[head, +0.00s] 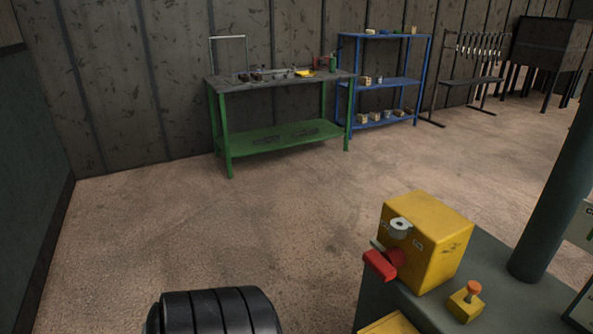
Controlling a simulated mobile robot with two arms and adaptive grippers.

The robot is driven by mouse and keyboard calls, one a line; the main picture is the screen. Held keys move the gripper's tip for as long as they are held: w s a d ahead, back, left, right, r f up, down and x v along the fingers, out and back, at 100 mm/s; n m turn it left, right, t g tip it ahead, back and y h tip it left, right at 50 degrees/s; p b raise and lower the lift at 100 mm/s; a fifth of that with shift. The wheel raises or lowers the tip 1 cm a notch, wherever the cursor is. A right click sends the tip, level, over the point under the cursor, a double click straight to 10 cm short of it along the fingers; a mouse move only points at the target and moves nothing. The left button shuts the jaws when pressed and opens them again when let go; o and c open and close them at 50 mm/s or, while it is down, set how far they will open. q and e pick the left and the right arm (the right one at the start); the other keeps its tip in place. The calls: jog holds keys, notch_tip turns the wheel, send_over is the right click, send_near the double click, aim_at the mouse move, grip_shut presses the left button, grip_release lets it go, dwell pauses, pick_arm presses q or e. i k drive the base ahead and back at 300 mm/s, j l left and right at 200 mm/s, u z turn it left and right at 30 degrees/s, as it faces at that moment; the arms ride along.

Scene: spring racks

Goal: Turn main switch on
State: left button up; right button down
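A yellow switch box (434,248) stands on a dark grey-green cabinet top at the lower right. A red switch handle (380,265) sticks out from its left-hand face. A pale round part with a dark centre (400,226) sits near the box's upper left edge. I cannot tell from the markings whether the switch is on or off. A smaller yellow box with an orange knob (473,288) stands to the right of the switch box. Neither gripper shows in the head view.
A dark green post (556,180) rises right of the boxes. Another yellow part (390,324) is cut off at the bottom edge. A green workbench (285,133) and blue shelf (385,82) stand along the back wall. The brown floor between is clear.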

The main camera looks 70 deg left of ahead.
aim_at(384, 262)
jog(key=u, duration=1.55)
